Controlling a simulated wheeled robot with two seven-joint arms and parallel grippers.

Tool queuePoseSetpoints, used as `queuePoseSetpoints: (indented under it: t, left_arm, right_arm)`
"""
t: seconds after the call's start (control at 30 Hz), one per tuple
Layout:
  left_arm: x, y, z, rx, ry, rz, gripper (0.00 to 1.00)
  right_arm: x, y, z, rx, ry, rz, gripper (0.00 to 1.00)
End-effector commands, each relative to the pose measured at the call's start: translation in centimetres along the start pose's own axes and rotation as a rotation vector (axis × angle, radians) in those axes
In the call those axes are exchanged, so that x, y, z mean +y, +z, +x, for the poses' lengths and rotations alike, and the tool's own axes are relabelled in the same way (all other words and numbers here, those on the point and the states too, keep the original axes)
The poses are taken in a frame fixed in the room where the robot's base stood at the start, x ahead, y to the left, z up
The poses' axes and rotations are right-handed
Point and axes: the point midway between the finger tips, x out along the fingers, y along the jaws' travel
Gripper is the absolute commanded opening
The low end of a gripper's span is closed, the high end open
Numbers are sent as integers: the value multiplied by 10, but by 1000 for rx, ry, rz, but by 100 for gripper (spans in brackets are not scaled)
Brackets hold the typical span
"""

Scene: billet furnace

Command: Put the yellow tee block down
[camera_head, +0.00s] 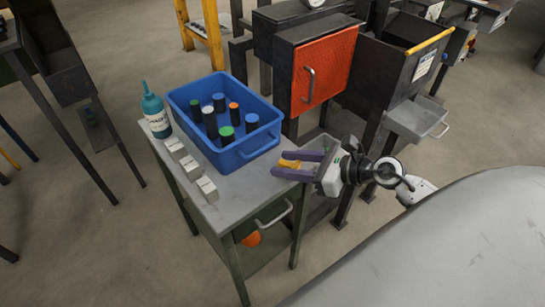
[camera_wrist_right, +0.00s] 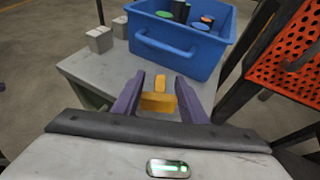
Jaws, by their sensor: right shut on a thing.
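The yellow tee block (camera_head: 289,164) is between the purple fingers of my right gripper (camera_head: 279,163), near the right edge of the grey table (camera_head: 237,194). In the right wrist view the block (camera_wrist_right: 158,102) sits between both fingers, its narrow stem pointing away from the palm. My right gripper (camera_wrist_right: 160,78) is shut on it. The block appears held at the table's edge; whether it touches the top I cannot tell. My left gripper is not in view.
A blue bin (camera_head: 246,152) with several capped dark cylinders stands at the back of the table. Several pale blocks (camera_head: 190,166) line its left side, with a teal bottle (camera_head: 155,112) behind them. The table's front part is bare. An orange-doored furnace (camera_head: 323,72) stands behind.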

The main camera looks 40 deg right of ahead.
Motion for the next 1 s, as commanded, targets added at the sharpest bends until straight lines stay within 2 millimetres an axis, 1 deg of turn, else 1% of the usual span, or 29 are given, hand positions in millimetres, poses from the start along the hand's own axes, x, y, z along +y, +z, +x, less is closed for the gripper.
queuePoseSetpoints:
  t: [0.03, 0.17, 0.37, 0.4, 0.5, 0.77, 0.9, 0.93, 1.0]
  left_arm:
    - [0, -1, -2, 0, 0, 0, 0]
    - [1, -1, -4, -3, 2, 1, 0]
    - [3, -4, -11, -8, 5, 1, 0]
    - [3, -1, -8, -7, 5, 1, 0]
    - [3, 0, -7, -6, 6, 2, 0]
    - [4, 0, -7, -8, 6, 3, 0]
    - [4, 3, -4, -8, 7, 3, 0]
    - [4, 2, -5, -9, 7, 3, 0]
    - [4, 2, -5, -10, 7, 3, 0]
  right_arm:
    - [0, 4, 4, -4, 0, 1, 8]
    - [0, 7, 11, -3, 0, 0, 8]
    - [0, 20, 40, -5, 1, 1, 8]
    - [1, 10, 43, -1, 1, 4, 8]
    - [0, 2, 44, 0, 1, 3, 8]
    - [0, 2, 44, -1, 1, 0, 8]
    - [0, -2, 46, -1, 1, -1, 8]
    - [1, -2, 45, 2, 2, 0, 44]
    - [1, -2, 45, 2, 2, 0, 56]
